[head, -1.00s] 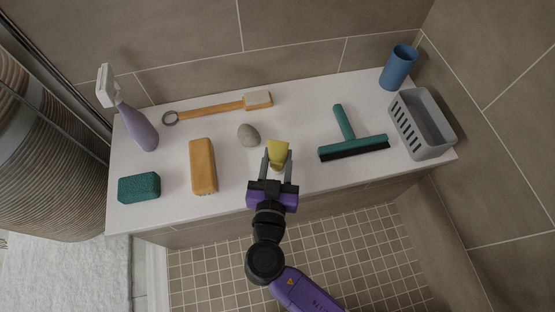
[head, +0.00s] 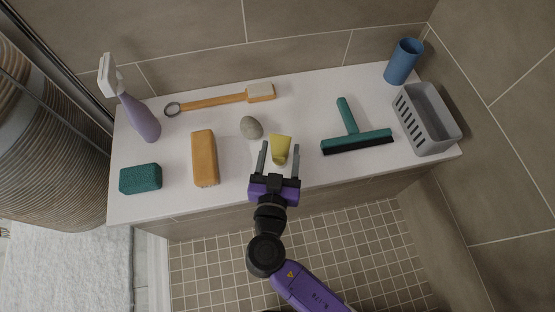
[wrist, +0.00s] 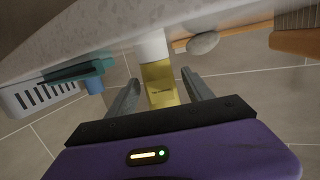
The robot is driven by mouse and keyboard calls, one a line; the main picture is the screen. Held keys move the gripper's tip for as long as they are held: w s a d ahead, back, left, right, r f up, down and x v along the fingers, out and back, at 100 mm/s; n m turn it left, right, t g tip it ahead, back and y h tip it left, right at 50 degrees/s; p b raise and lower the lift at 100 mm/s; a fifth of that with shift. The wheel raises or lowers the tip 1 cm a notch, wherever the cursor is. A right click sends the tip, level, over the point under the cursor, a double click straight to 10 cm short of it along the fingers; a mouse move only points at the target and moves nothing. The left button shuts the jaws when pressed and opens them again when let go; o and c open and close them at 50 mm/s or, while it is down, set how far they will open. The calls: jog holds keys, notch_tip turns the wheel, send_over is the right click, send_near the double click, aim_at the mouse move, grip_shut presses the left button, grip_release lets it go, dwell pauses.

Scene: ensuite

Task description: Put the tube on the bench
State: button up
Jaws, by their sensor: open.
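The yellow tube (head: 280,148) is on the white bench (head: 300,104), near its front edge. In the wrist view the tube (wrist: 160,84) shows a yellow body and a white cap end, which meets the bench surface. My gripper (head: 280,150) is open, with one finger on each side of the tube. In the wrist view there are gaps between the tube and both fingers (wrist: 161,92). Nothing else is between the fingers.
A grey pumice stone (head: 251,127) lies just behind and left of the tube. A grey basket (head: 427,120) and blue cup (head: 403,61) stand at the right end.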

jog(key=s+r+p, duration=0.2)
jog(key=s, duration=1)
jog(key=shift+a, duration=0.3)
jog(key=shift+w, duration=0.1)
jog(key=s+d+f+n+g, duration=0.25)
jog(key=d+f, duration=0.45)
jog(key=d, duration=0.4)
jog(key=s+d+n+g+y, duration=0.1)
jog(key=s+d+g+y, duration=0.15)
jog(key=s+d, duration=0.4)
jog(key=s+d+r+m+t+h, duration=0.1)
jog(key=s+r, duration=0.3)
jog(key=r, duration=0.5)
jog(key=s+d+r+m+t, duration=0.2)
jog(key=s+d+r, duration=0.2)
jog(key=r, duration=0.5)
jog(key=shift+s+r+t+h, duration=0.25)
jog(key=shift+s+t+h, duration=0.05)
jog(key=shift+t+h, duration=0.1)
